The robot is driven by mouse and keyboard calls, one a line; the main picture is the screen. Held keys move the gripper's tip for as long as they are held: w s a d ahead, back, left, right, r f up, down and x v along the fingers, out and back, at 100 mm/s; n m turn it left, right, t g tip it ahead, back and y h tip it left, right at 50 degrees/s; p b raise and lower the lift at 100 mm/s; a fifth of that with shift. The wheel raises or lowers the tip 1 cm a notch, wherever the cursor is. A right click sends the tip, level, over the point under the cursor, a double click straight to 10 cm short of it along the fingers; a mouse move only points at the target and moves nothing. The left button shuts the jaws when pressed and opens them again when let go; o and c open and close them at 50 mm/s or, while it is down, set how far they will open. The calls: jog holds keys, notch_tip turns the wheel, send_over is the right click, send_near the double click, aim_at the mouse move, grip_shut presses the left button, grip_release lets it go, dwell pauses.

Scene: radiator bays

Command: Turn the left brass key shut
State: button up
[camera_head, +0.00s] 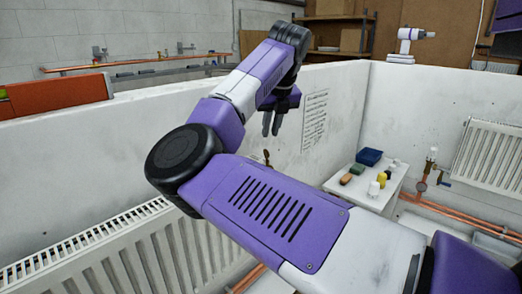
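My gripper (271,124) hangs down from my raised arm at the centre, in front of the white partition wall. Its two dark fingers are a little apart with nothing visible between them. A small brass-brown piece (266,157) shows below it, just above my purple arm link; it may be the left brass key, but its lower part is hidden and its turn cannot be told. The left radiator (150,255) stands along the wall at lower left, its right end covered by my arm. I cannot tell how far the gripper is from the brass piece.
A small white table (372,196) holds several items, including a blue box (369,157) and a yellow container (382,179). The right radiator (490,155) has a white-headed valve (432,160) and copper pipes beside it. A written sheet (315,120) hangs on the partition.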

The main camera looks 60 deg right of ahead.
aim_at(266, 150)
jog(key=shift+p+x, duration=0.7)
jog(key=shift+x, duration=3.15)
grip_shut()
